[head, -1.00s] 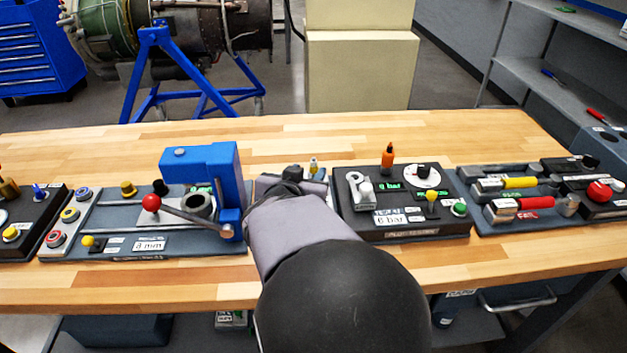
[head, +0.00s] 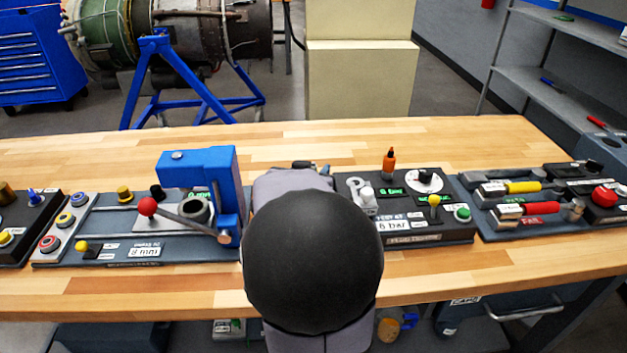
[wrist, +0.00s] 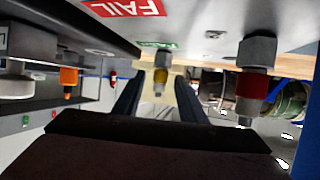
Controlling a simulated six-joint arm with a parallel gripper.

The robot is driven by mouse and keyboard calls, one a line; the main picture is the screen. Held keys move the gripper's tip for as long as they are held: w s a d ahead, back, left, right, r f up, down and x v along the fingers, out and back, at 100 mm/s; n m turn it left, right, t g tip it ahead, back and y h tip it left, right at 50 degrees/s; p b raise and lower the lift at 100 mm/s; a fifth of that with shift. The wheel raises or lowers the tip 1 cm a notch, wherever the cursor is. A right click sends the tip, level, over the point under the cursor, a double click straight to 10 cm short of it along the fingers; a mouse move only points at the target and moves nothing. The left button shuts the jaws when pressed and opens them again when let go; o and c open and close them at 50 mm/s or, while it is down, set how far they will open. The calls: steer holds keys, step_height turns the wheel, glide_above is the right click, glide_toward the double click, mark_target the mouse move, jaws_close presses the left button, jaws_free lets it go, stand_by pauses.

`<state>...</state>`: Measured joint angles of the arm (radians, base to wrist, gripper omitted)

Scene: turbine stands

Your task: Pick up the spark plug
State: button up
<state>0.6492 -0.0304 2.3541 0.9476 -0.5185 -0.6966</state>
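In the wrist view, which looks upside down, a small plug-like part with a yellow band (wrist: 160,80) shows beyond and between my fingers. It looks like a spark plug on the underside-up panel by a green label. A similar part with a red band (wrist: 254,88) is larger in view to the right, outside the fingers. My gripper (wrist: 157,98) is open, its two dark fingers apart with nothing held. I cannot tell how far the yellow-banded part is from the fingertips.
In the head view, a blue press (head: 200,180) with a red-knobbed lever stands close left of my arm. A black gauge panel (head: 400,225) with an orange-tipped part (head: 389,162) is close right. The bench's back strip (head: 400,135) is clear.

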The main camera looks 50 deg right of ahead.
steer(key=shift+w+d+f, duration=0.1)
steer(key=shift+d, duration=0.15)
steer(key=shift+c, duration=0.7)
jaws_close()
steer(key=shift+r, duration=0.2)
